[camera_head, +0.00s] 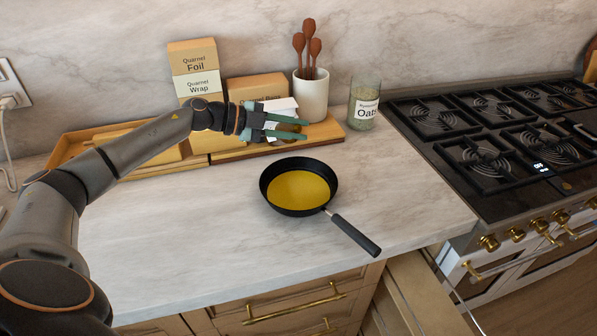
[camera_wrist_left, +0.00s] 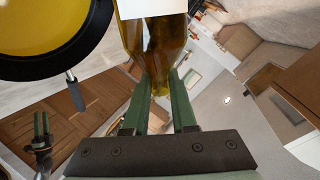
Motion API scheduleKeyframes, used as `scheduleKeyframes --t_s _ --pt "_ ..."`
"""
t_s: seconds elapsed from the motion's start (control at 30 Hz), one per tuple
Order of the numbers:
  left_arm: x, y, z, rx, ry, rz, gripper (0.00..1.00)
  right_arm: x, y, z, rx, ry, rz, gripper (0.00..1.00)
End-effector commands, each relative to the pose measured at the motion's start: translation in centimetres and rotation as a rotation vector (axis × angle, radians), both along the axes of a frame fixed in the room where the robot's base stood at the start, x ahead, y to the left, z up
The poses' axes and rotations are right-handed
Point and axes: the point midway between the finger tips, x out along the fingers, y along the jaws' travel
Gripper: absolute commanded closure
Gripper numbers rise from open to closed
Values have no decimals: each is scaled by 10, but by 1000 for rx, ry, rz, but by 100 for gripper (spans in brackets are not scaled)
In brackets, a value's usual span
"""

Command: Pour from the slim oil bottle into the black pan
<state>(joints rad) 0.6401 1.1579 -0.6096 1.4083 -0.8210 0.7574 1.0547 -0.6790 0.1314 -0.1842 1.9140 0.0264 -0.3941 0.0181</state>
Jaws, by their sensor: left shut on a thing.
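The black pan (camera_head: 264,197) sits on the marble counter with yellow liquid in it, its handle towards the front right. My left gripper (camera_head: 306,131) is behind the pan, above the wooden board. It is shut on the slim oil bottle (camera_head: 290,128), a dark amber glass with a white label. In the left wrist view the bottle (camera_wrist_left: 158,55) is between the green fingers, with the pan (camera_wrist_left: 97,42) beside it. The bottle's mouth and exact tilt cannot be told. My right gripper (camera_wrist_left: 41,125) seems to show small at the left wrist view's edge, its jaws unclear.
A white crock (camera_head: 311,98) of wooden spoons and an oats jar (camera_head: 364,105) stand at the back. Foil and wrap boxes (camera_head: 197,70) stand behind my left arm. A gas stove (camera_head: 480,135) is at right. The counter left of the pan is clear. A drawer (camera_head: 415,295) is open below.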

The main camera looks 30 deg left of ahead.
Motion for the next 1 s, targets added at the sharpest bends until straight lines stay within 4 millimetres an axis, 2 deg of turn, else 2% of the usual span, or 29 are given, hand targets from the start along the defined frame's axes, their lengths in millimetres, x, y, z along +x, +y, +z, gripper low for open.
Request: scheduleKeyframes --t_s 0.1,0.23,0.57,0.8,1.0 --pt "1 0 19 -123 63 0 100 0 0 0 0 0 0 54" --pt "1 0 31 -226 126 -1 100 0 0 0 0 0 0 54" --pt "1 0 34 -267 153 0 100 0 0 0 0 0 0 54" --pt "0 -1 51 -534 310 -1 100 0 0 0 0 0 0 54" --pt "0 -1 52 -554 323 -2 100 0 0 0 0 0 0 54"
